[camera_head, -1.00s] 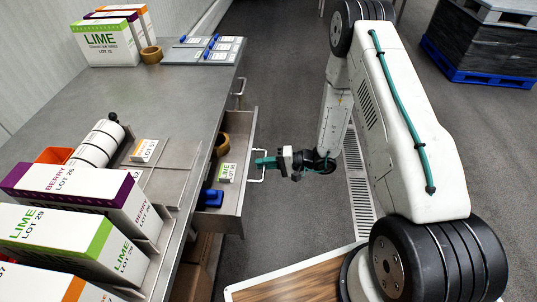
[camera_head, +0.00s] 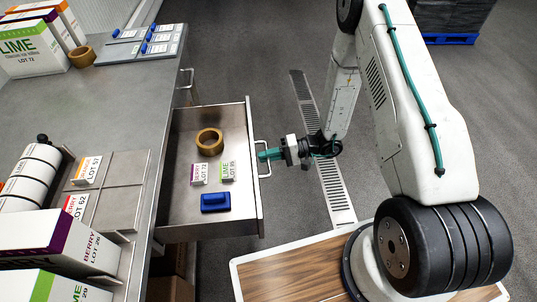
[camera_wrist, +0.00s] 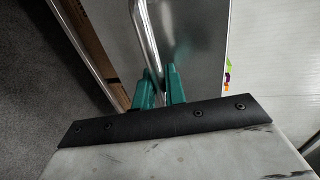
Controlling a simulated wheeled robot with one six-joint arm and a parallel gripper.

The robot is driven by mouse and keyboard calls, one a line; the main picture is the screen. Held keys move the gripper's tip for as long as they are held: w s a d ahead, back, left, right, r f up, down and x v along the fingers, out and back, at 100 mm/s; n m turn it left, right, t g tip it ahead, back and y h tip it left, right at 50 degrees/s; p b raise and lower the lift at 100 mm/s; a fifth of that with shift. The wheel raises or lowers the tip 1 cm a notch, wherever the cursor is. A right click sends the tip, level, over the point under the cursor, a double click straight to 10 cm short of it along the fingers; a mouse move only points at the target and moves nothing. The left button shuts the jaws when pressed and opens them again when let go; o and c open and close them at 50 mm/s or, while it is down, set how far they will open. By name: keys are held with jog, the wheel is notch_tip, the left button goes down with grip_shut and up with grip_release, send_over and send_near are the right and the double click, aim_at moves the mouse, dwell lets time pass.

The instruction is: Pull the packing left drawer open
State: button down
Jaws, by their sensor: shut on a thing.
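The packing left drawer (camera_head: 177,213) stands pulled out from the metal bench in the head view, with its inside showing. It holds a roll of brown tape (camera_head: 209,142), a small BERRY box (camera_head: 199,174), a small LIME box (camera_head: 228,172) and a blue object (camera_head: 215,202). My gripper (camera_head: 264,157) is at the drawer's front, at its bar handle (camera_head: 266,146). In the wrist view the teal fingers (camera_wrist: 159,88) are closed around the handle bar (camera_wrist: 145,45).
A second handle (camera_head: 186,80) sits on the bench front further back. The bench top carries large LIME and BERRY boxes, a tray (camera_head: 112,185), white rolls and a board with blue clips (camera_head: 142,45). Open floor lies to the right of the drawer.

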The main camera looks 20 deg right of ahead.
jog(key=shift+s, duration=0.1)
jog(key=c, duration=1.5)
grip_release()
jog(key=shift+c, duration=0.2)
jog(key=v, duration=0.7)
jog(key=shift+d, duration=0.4)
